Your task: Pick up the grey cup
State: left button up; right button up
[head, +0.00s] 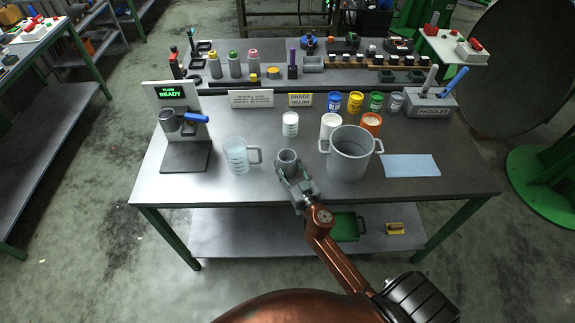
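The grey cup (287,157) is a small open cylinder near the front middle of the grey workbench (210,192). It stands between a clear measuring jug and a large pot. My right gripper (291,175) reaches in from the front, with its fingers at the cup's lower part, one towards each side. The fingers hide the cup's base, so I cannot tell whether they press on it or whether the cup touches the bench. My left gripper is out of view.
The clear jug (237,158) is left of the cup, the big two-handled pot (349,155) close on its right. A white container (290,124) stands behind. A dispenser (182,130) is at left, a blue cloth (410,166) at right. Coloured cans (355,102) line the back.

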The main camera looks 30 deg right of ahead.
jog(key=c, duration=0.6)
jog(key=shift+c, duration=0.5)
jog(key=shift+r, duration=0.2)
